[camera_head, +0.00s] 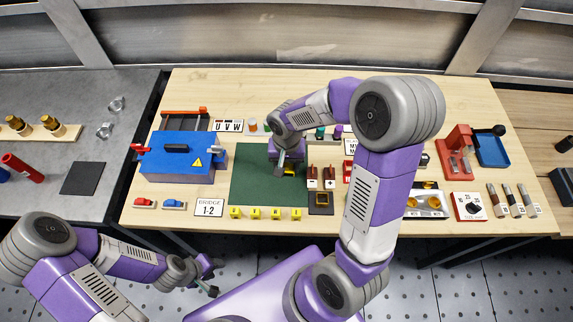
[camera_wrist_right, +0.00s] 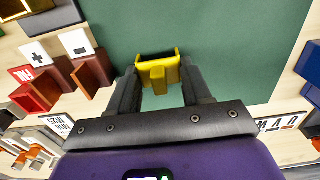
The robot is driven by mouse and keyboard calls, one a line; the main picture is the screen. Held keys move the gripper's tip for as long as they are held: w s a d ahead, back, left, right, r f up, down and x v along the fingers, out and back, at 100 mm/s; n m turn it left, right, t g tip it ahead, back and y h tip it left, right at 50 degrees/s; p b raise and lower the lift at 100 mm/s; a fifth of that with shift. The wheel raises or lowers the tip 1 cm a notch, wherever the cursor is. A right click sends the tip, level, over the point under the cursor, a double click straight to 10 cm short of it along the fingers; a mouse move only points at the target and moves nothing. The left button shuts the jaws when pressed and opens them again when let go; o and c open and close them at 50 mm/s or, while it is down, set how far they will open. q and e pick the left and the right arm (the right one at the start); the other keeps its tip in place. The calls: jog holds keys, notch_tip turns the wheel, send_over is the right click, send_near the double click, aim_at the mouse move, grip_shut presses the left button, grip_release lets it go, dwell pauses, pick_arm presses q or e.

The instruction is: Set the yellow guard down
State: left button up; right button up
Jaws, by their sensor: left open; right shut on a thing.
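The yellow guard (camera_wrist_right: 158,70) is between the two fingers of my right gripper (camera_wrist_right: 160,88) in the right wrist view. It is over the green mat (camera_wrist_right: 222,40); I cannot tell whether it touches the mat. In the head view the right gripper (camera_head: 286,166) is above the right part of the green mat (camera_head: 255,190), and a bit of the yellow guard (camera_head: 289,172) shows beside it. My left gripper (camera_head: 212,278) is open and empty, in front of the table over the floor.
Several yellow lettered pieces (camera_head: 254,213) line the mat's front edge. Plus and minus blocks (camera_head: 321,178) stand close at its right. The mat's left part is clear.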

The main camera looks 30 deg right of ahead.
aim_at(287, 164)
jog(key=shift+r, duration=0.1)
jog(key=shift+f, duration=0.2)
jog(key=o, duration=1)
jog(key=shift+r, duration=0.1)
jog(key=shift+r, duration=0.15)
notch_tip(287, 164, up, 12)
jog(key=p, duration=0.3)
